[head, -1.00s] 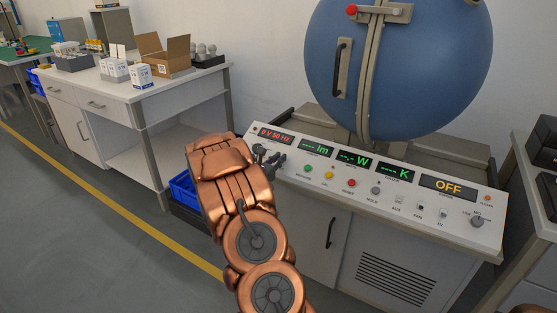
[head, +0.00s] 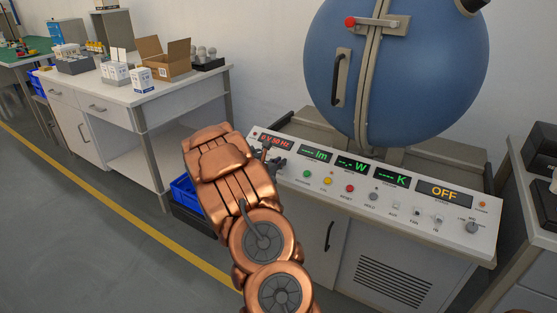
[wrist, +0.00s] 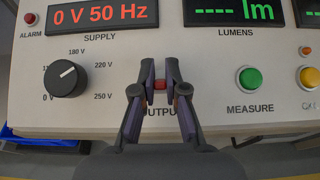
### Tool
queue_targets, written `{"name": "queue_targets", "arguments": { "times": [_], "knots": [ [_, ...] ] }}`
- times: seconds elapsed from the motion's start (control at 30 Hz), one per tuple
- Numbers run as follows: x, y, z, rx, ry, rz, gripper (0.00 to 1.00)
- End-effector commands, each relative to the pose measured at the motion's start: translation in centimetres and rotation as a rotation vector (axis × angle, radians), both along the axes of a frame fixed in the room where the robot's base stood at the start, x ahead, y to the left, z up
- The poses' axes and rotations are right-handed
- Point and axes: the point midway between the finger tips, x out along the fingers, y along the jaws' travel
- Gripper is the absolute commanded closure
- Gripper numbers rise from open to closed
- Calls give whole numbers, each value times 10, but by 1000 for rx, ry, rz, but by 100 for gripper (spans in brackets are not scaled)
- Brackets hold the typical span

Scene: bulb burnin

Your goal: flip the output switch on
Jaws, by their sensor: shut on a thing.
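The control panel (head: 312,172) of the test bench slopes toward me under the blue sphere. In the wrist view the output switch (wrist: 159,86) shows as a small red piece above the partly covered OUTPUT label. My gripper (wrist: 159,93) has its two dark fingers closed on either side of it, holding it. In the head view my gripper (head: 274,160) is at the panel's left end, mostly hidden behind my copper arm. The supply display (wrist: 97,17) reads 0 V 50 Hz.
The supply knob (wrist: 68,79) is left of my fingers. The green MEASURE button (wrist: 249,79) is to the right. A large display (head: 443,193) reads OFF. The blue sphere (head: 420,75) stands behind the panel. A white bench (head: 140,90) with boxes is at the left.

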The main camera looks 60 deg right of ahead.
Motion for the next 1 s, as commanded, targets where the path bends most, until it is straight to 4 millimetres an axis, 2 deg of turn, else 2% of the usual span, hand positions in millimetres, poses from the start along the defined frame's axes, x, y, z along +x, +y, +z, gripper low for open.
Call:
{"name": "queue_targets", "arguments": {
  "times": [0.03, 0.3, 0.67, 0.7, 0.9, 1.0],
  "knots": [
    [-2, -2, 8, 24, 0, -5, 100],
    [0, -4, 5, 125, 3, 0, 100],
    [1, -3, 3, 134, 4, 1, 100],
    [1, -3, 3, 134, 4, 1, 85],
    [1, -3, 3, 134, 4, 1, 64],
    [1, -3, 2, 135, 4, 1, 62]
  ]
}}
